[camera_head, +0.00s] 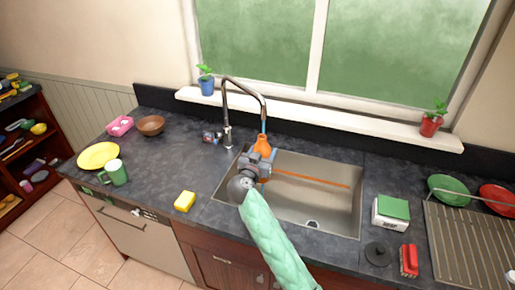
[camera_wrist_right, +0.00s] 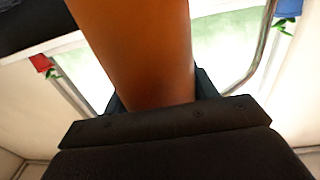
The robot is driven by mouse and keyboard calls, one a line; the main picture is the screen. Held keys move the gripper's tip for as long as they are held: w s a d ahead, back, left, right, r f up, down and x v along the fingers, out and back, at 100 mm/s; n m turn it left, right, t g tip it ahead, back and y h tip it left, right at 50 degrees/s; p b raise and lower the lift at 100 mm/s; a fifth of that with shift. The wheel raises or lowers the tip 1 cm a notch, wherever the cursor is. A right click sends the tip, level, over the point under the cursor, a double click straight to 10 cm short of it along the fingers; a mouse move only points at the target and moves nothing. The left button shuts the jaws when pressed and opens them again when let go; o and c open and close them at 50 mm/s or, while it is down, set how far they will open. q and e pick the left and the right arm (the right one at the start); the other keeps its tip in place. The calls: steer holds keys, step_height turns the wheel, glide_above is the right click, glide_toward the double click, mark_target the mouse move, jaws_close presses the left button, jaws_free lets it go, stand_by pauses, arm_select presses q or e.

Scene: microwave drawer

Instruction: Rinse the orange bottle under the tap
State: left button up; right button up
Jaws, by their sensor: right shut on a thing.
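The orange bottle (camera_head: 263,145) is held over the left part of the metal sink (camera_head: 325,205). The curved tap (camera_head: 227,110) stands behind the sink, its spout arching over towards the bottle. A short bluish streak, seemingly water, shows between the spout and the bottle top. My right gripper (camera_head: 261,166) is shut on the bottle from the front and hides its lower part. In the right wrist view the bottle (camera_wrist_right: 140,50) fills the middle, between the jaws (camera_wrist_right: 160,107). My left gripper is not in view.
A thin orange strip (camera_head: 310,179) shows in the sink. A yellow sponge (camera_head: 185,201), green mug (camera_head: 114,172) and yellow plate (camera_head: 98,156) are left. A green-topped box (camera_head: 390,211), red brush (camera_head: 409,261) and drying rack (camera_head: 470,245) are right. The sill (camera_head: 320,117) runs behind.

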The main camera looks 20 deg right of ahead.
mark_target(266, 149)
steer(key=shift+r, duration=0.1)
steer(key=shift+s+a+r, duration=0.2)
steer(key=shift+s+r, duration=0.45)
steer(key=shift+s, duration=0.15)
steer(key=shift+s+a+r, duration=0.15)
steer(key=shift+s+r, duration=0.45)
steer(key=shift+s, duration=0.25)
steer(key=shift+s+a+r, duration=0.2)
steer(key=shift+s+r, duration=0.45)
steer(key=shift+s, duration=0.15)
